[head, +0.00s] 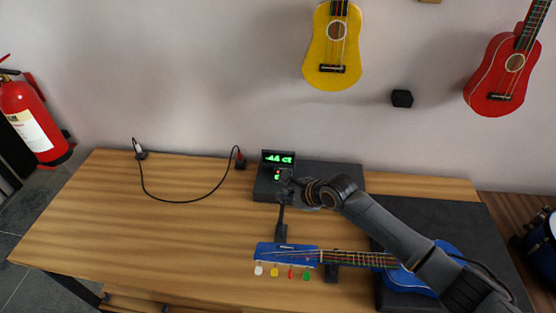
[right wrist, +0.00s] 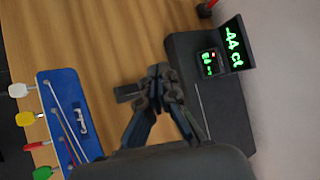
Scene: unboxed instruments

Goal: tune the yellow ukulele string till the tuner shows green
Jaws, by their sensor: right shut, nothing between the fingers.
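A blue ukulele lies on the table, its headstock (head: 268,255) at the front centre and its body (head: 408,280) at the right, partly behind my arm. White, yellow (head: 274,271), red and green pegs stick out of the headstock. The yellow peg also shows in the right wrist view (right wrist: 31,118). The black tuner's display (head: 278,158) reads about -44 ct in green letters. It is larger in the right wrist view (right wrist: 234,48); a small screen beside it has a red mark. My right gripper (right wrist: 160,76) is shut and empty, in front of the tuner, apart from the pegs.
A dark, narrow piece (head: 281,232) stands between tuner and headstock. A black cable (head: 180,201) crosses the left of the table, which is otherwise clear. A yellow ukulele (head: 319,57) and a red one (head: 494,80) hang on the wall. A fire extinguisher (head: 30,122) stands at the left.

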